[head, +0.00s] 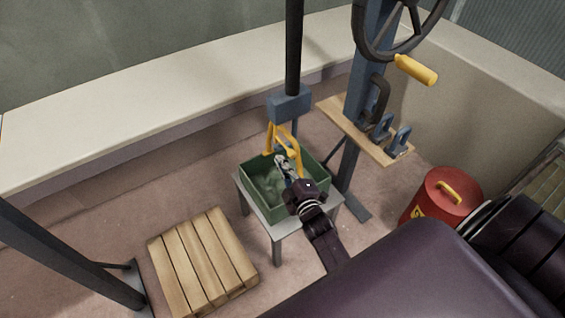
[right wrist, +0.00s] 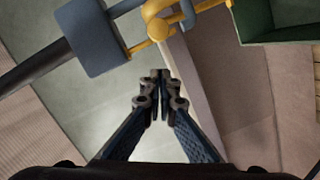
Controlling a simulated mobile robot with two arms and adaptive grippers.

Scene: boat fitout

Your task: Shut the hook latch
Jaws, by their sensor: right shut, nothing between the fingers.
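A blue-grey hook block (head: 289,104) hangs from a black rod above a green bin (head: 254,196). A yellow frame (head: 270,139) rises from the bin to below the block. In the right wrist view, the block (right wrist: 90,38) carries a grey hook (right wrist: 186,14), with yellow parts and a round yellow knob (right wrist: 158,29) beside it. I cannot tell the latch from the frame there, nor whether the latch is open. My right gripper (head: 281,160) is shut and empty, over the bin near the yellow frame; its fingertips (right wrist: 160,78) are apart from the knob. My left gripper is not in view.
The bin stands on a small grey table (head: 277,232). A slatted wooden pallet (head: 202,262) lies at left. A blue post with a handwheel (head: 402,20) and wooden shelf (head: 372,138) stands at right. A red canister (head: 440,204) stands beyond. A pale bench (head: 150,95) runs behind.

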